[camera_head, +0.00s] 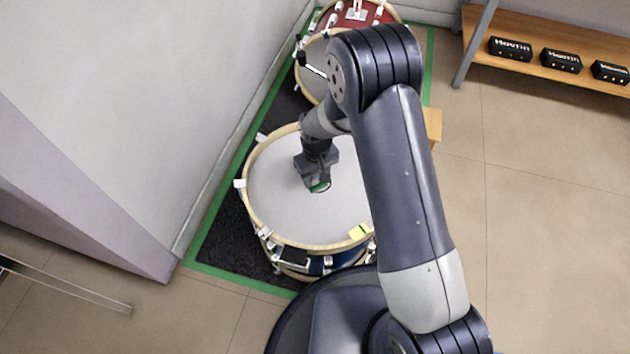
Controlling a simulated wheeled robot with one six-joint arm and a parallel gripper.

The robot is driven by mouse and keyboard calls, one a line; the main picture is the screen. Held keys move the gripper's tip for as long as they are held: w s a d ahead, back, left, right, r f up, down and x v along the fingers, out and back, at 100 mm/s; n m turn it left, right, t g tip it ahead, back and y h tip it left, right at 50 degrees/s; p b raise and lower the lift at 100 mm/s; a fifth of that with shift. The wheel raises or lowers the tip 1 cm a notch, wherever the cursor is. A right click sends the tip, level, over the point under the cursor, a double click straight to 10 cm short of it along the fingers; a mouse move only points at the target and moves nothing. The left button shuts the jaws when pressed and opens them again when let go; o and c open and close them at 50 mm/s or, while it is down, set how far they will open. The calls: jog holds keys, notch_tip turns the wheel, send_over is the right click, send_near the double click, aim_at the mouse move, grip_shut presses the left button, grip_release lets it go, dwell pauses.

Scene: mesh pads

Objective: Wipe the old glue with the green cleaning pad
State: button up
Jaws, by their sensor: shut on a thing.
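My gripper (318,180) is shut on the pad, pointing down over the middle of the large drum. Whether the pad touches the drum head I cannot tell. I see no clear glue mark on the bare part of the head. My arm hides the right side of the drum, and the gripper hides most of the pad.
More drums, one red (375,12), stand behind on a dark mat (222,240) edged with green tape. A wall closes the left. A wooden shelf (540,35) with black boxes stands at the back right.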

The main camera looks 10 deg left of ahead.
aim_at(314, 194)
jog(key=shift+w+d, duration=0.2)
jog(key=shift+w, duration=1)
jog(key=shift+w+d, duration=0.15)
jog(key=shift+w, duration=1)
jog(key=shift+f, duration=0.15)
jog(key=shift+s+a+f, duration=0.1)
jog(key=shift+s+f, duration=0.05)
jog(key=shift+s, duration=0.95)
jog(key=shift+s+a+f, duration=0.1)
jog(key=shift+s, duration=0.95)
jog(key=shift+s+a, duration=0.15)
jog(key=shift+s, duration=0.75)
jog(key=shift+s+a, duration=0.1)
jog(key=shift+s, duration=0.75)
jog(key=shift+r, duration=0.15)
jog(key=shift+w+r+p, duration=0.15)
jog(key=shift+r+p, duration=0.9)
jog(key=shift+r, duration=0.5)
jog(key=shift+w+r+p, duration=0.1)
jog(key=shift+r+p, duration=0.95)
jog(key=shift+r, duration=0.5)
jog(key=shift+a, duration=0.1)
jog(key=shift+r+p, duration=1.1)
jog(key=shift+r, duration=0.45)
